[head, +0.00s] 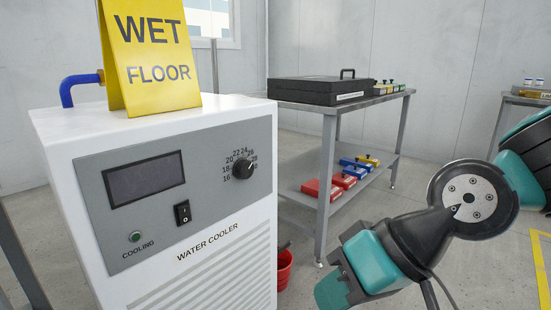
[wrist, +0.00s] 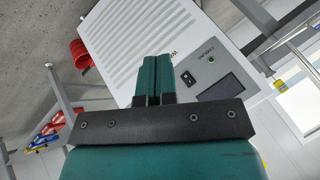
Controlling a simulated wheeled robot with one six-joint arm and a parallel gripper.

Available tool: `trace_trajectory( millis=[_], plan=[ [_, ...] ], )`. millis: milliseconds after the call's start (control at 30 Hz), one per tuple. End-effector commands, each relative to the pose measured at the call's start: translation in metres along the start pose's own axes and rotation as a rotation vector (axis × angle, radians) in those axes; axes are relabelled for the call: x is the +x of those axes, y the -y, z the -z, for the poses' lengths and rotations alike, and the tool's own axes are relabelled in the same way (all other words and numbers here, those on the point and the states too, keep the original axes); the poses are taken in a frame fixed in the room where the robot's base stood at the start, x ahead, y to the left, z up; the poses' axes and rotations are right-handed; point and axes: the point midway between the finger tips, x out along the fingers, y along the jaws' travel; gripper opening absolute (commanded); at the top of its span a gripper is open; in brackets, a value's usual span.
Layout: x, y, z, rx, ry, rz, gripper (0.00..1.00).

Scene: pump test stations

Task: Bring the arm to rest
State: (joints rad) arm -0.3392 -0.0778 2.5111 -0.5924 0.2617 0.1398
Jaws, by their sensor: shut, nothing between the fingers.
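My gripper (wrist: 152,80) shows in the wrist view with its two green fingers pressed together and nothing between them. It points toward the front of a white water cooler (wrist: 120,30), which appears turned over in that view. I cannot tell how far the fingertips are from the cooler. In the head view, my teal and black arm is bent at the right and lower right, in front of the floor and clear of the water cooler (head: 210,265). The fingers are out of the head view, below its lower edge.
A yellow wet floor sign (head: 155,60) stands on the cooler, beside a blue pipe (head: 70,88). A grey table (head: 335,108) behind carries a black case (head: 320,90), with coloured boxes (head: 345,180) on its lower shelf. A red bucket (head: 285,268) stands on the floor beside the cooler.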

Motion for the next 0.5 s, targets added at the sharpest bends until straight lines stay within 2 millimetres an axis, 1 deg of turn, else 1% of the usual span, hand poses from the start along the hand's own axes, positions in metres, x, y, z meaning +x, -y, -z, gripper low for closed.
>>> trace_trajectory(
  millis=[33, 233, 267, 300, 367, 500],
  plan=[
    [-0.016, -0.004, -0.011, -0.030, 0.042, -0.043, 0.00],
    [-0.067, -0.023, -0.066, -0.102, 0.253, -0.189, 0.00],
    [-0.077, -0.020, -0.068, -0.107, 0.276, -0.198, 0.00],
    [-0.089, -0.010, -0.058, -0.106, 0.273, -0.192, 0.00],
    [-0.101, -0.002, -0.052, -0.104, 0.274, -0.191, 0.00],
    [-0.132, 0.017, -0.035, -0.104, 0.274, -0.190, 0.00]
  ],
)
